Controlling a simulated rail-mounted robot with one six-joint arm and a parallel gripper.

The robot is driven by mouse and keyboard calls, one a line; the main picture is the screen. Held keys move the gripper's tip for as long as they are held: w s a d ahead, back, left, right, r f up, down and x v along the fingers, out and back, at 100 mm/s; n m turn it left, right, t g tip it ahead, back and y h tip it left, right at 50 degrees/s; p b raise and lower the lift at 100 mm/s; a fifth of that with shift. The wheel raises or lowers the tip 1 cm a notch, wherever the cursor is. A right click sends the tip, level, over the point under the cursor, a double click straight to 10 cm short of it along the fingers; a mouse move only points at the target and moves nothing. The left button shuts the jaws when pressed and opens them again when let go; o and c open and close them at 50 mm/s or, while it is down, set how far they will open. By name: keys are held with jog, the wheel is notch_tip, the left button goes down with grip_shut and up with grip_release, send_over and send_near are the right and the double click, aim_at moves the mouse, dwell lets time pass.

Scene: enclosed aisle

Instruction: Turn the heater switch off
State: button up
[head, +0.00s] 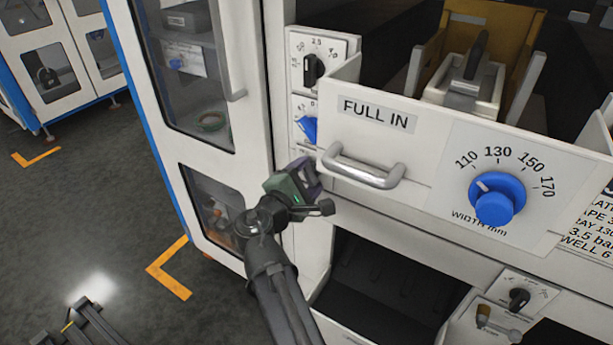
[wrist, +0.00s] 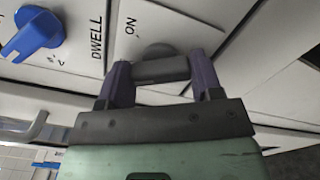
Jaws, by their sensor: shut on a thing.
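The heater switch (wrist: 160,71) shows in the wrist view as a dark bar handle in front of a grey round base, beside the printed word ON on a white panel. My gripper (wrist: 161,78) has its two purple fingers on either side of the bar and is shut on it. In the head view my gripper (head: 310,178) is against the narrow white panel left of the drawer, below the blue dwell knob (head: 308,128). The switch is hidden there behind my gripper. No OFF mark is readable.
The white FULL IN drawer (head: 412,153) juts out just right of my gripper, with a metal handle (head: 362,170) and a blue width knob (head: 497,198). A black dial (head: 313,67) is above. A glass-doored cabinet (head: 195,75) stands left.

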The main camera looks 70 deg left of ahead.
dwell(0.3)
jog(key=o, duration=0.9)
jog(key=v, duration=1)
jog(key=shift+s+d, duration=0.25)
jog(key=shift+d, duration=0.05)
